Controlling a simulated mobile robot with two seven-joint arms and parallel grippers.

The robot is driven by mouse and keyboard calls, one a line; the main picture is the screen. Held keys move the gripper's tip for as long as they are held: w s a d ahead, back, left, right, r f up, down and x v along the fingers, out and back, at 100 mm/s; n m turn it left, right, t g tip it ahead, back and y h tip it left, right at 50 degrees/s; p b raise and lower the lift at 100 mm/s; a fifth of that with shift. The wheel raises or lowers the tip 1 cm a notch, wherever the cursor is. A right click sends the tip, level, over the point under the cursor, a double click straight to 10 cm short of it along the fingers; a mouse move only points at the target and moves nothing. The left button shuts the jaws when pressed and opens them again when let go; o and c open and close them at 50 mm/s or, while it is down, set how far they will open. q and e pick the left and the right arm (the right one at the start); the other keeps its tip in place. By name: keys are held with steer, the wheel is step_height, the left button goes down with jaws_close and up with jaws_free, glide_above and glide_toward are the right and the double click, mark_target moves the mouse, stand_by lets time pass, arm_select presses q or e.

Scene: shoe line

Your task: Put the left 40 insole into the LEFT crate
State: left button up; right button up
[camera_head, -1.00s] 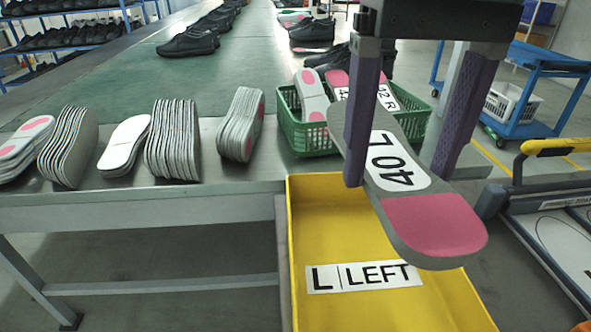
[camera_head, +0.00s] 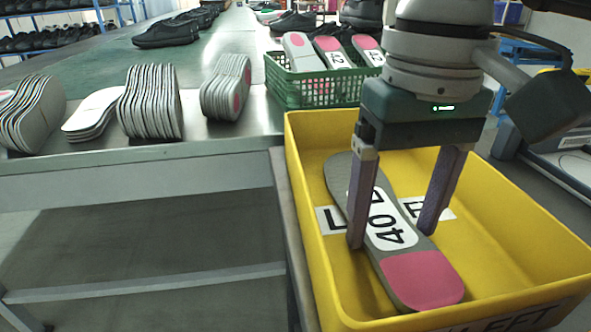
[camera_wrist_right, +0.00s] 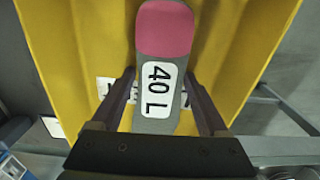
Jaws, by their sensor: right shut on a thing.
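The grey insole with a pink heel and a "40 L" label (camera_head: 425,280) is inside the yellow LEFT crate (camera_head: 308,240), low between its walls. It covers part of the crate's inner label. My right gripper (camera_head: 392,238) reaches down into the crate and is shut on the insole, one finger along each long side. In the right wrist view the insole (camera_wrist_right: 158,90) lies between the two fingers, with its pink end pointing away, over the yellow crate (camera_wrist_right: 85,60). Whether it touches the crate floor is hard to tell. My left gripper is not in view.
A green basket (camera_head: 290,93) with several labelled insoles stands on the bench behind the crate. Several insole stacks (camera_head: 150,105) stand along the bench edge at left. Black shoes (camera_head: 165,33) sit farther back. The crate's walls surround my right gripper closely.

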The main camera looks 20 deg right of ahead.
mark_target(391, 235)
steer(key=shift+r, duration=0.1)
steer(key=shift+d+f, duration=0.1)
steer(key=shift+f, duration=0.15)
steer(key=o, duration=1.1)
steer(key=shift+r, duration=0.1)
steer(key=shift+o, duration=0.6)
steer(key=shift+r, duration=0.5)
step_height(391, 235, up, 11)
steer(key=p, duration=0.2)
steer(key=shift+r+p, duration=0.15)
steer(key=shift+p, duration=0.25)
